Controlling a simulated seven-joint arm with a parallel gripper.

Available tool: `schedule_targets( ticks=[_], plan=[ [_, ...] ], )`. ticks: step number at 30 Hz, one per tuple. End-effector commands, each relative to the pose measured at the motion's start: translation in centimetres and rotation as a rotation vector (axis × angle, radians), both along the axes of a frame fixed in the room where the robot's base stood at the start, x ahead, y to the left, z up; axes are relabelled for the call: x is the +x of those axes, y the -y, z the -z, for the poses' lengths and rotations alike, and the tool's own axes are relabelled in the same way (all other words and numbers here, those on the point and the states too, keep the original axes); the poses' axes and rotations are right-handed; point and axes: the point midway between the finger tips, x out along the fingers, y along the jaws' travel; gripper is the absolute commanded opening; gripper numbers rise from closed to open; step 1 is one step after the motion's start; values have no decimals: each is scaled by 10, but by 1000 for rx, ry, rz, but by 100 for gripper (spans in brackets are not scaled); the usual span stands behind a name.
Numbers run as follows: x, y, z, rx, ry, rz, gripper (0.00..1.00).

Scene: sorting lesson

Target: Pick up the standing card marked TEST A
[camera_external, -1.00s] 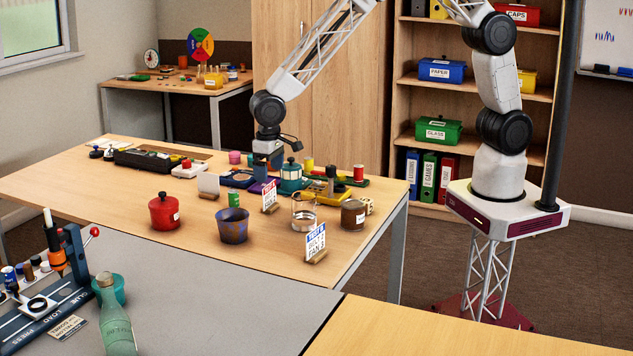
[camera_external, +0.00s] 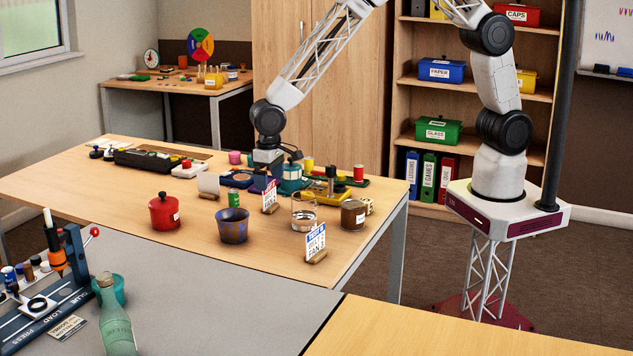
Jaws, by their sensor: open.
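A small standing card with a red header (camera_external: 269,197) is upright in a wooden foot near the middle of the wooden table. A second standing card with a blue header (camera_external: 315,241) is nearer the table's front right edge. Their lettering is too small to read surely, so I cannot confirm which is marked TEST A. My gripper (camera_external: 263,182) is open and points down, low over the table, just above and behind the red-headed card. Its fingertips are partly hidden, and I cannot tell whether they touch the card.
A purple-blue cup (camera_external: 232,228), a green can (camera_external: 234,198) and a blank card (camera_external: 208,184) stand left of the red-headed card. A glass beaker (camera_external: 304,213) and a brown jar (camera_external: 353,216) are right. A teal lantern-like pot (camera_external: 291,181) is close beside my gripper.

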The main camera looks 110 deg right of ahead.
Motion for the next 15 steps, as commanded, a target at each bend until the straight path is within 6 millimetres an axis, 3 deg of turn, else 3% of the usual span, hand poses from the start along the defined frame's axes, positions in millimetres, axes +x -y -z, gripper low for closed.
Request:
schedule_targets(
  ticks=[15],
  plan=[
    [1,1,46,1,-1,0,100]
  ],
)
